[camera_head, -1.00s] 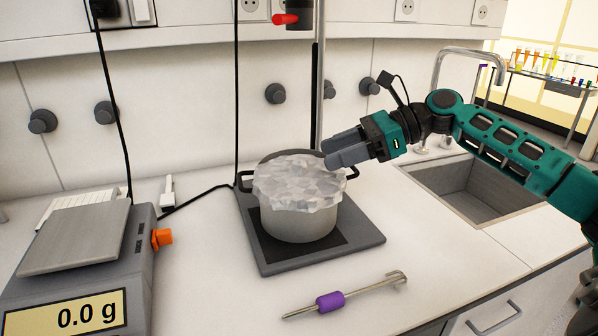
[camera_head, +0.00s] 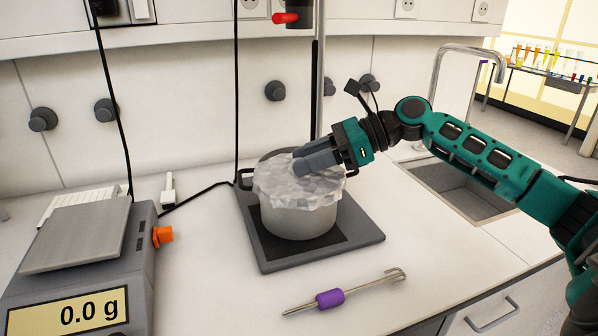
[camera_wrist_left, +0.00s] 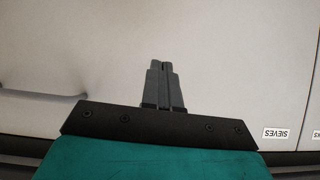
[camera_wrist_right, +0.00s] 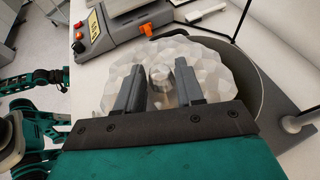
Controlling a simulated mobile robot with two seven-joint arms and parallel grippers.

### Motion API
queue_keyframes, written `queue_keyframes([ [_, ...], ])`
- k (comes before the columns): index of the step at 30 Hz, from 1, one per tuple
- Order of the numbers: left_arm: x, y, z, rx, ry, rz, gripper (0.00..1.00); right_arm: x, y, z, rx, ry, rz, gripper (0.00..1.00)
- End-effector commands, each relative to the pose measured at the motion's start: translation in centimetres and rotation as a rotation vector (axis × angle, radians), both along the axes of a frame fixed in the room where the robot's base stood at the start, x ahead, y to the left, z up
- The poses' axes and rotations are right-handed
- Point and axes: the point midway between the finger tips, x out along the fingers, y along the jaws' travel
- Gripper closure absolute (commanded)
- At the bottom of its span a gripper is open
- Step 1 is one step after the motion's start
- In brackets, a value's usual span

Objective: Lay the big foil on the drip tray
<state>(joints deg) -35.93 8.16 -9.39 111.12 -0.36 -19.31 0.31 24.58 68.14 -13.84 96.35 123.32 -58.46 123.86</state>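The big foil (camera_head: 300,188) is a crumpled silvery sheet draped over the top of a metal pot (camera_head: 298,222). In the right wrist view the foil (camera_wrist_right: 205,72) spreads under my right gripper (camera_wrist_right: 160,72), and a round metallic knob (camera_wrist_right: 161,79) shows between the fingers. My right gripper (camera_head: 298,164) is open, with its fingertips at the foil's upper surface; I cannot tell whether they touch. My left gripper (camera_wrist_left: 163,68) is shut and empty in front of a pale cabinet front. I cannot make out the drip tray for certain.
The pot stands on a dark flat plate (camera_head: 330,252). A scale (camera_head: 85,285) stands at the left, and a purple-handled tool (camera_head: 330,298) lies in front. A sink (camera_head: 465,192) is at the right. The counter between plate and sink is clear.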

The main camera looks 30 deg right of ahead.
Motion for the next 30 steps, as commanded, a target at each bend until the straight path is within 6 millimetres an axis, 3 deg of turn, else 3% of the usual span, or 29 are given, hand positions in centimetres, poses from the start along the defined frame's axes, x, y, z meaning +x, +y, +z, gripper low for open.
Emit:
queue_keyframes([
  [11, 0.0, 0.0, 0.0, 0.0, -0.001, 0.0, 1.0, 0.0, 0.0, 0.0, 0.0, 0.0, 0.0, 0.99],
  [20, 0.1, 0.0, 0.2, -0.001, -0.003, 0.0, 1.0, 0.0, 0.0, 0.3, -0.001, -0.001, -0.001, 1.0],
  [23, 0.1, 0.0, 0.5, 0.0, -0.003, 0.001, 1.0, 0.0, 0.0, 1.5, -0.001, -0.005, 0.0, 1.0],
  [30, 0.2, 0.0, 1.7, 0.0, -0.006, 0.002, 1.0, 0.0, 0.0, 6.5, -0.001, -0.007, 0.0, 1.0],
])
